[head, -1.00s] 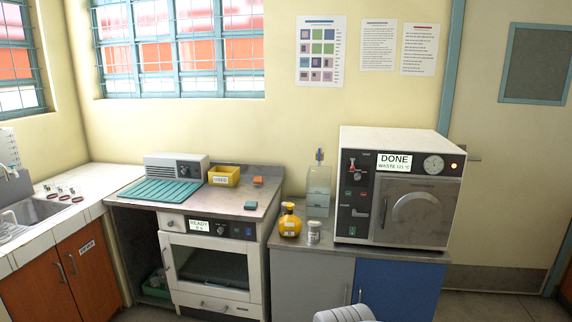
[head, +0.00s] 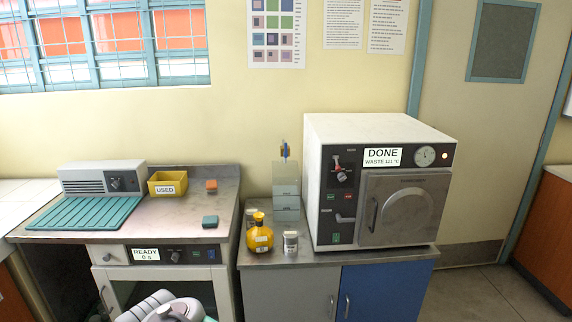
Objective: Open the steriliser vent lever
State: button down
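Lower on the panel is a grey lever-like handle (head: 326,218). The labels are too small to read, so I cannot tell surely which is the vent lever. The steriliser door (head: 405,210) is shut. My gripper is not in view; only part of my arm shows at the bottom.
A yellow bottle (head: 259,236) and a small jar (head: 290,243) stand left of the steriliser, with clear stacked boxes (head: 286,196) behind. Further left are a yellow USED bin (head: 167,184) and a teal ribbed mat (head: 85,213). Floor shows at the right.

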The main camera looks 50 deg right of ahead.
aim_at(338, 167)
jog(key=z, duration=0.2)
jog(key=i, duration=1.45)
jog(key=z, duration=0.9)
jog(key=i, duration=0.6)
jog(key=z, duration=0.2)
